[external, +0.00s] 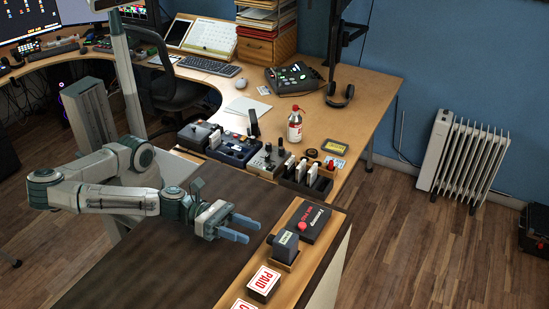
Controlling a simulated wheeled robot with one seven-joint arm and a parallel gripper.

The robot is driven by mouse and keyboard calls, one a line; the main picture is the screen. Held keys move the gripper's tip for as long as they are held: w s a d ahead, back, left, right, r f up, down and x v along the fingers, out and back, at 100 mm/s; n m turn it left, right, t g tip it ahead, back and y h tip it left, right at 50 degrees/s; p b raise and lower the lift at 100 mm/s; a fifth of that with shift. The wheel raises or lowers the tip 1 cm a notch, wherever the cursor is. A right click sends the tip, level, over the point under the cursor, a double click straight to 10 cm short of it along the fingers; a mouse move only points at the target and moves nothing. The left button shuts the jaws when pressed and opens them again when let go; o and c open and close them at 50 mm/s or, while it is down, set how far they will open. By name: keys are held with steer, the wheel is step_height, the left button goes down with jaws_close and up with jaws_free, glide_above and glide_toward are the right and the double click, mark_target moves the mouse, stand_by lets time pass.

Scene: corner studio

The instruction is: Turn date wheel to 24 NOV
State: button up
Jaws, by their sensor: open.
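A dark grey stamp-like block (286,246) with a small pale face stands in a wooden holder on the dark-topped cabinet; it may carry the date wheel, but any date is too small to read. My gripper (253,231) is open and empty, its two blue fingers pointing right, apart from the block and to its upper left. A dark box with a red knob (314,220) sits just behind the block. A block with a red "PAID" label (263,283) lies in front of it.
A wooden tray (302,276) along the cabinet's right side carries these items, with another red-lettered block (241,304) cut off at the bottom. Small devices and a red-and-white bottle (295,124) stand on the desk (375,92) behind. The dark cabinet top (170,262) left of the tray is clear.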

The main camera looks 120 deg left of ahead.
mark_target(268, 239)
steer(key=shift+w+a+p, duration=0.15)
steer(key=shift+w+p, duration=0.2)
steer(key=shift+w, duration=2)
jaws_close()
steer(key=shift+f, duration=0.1)
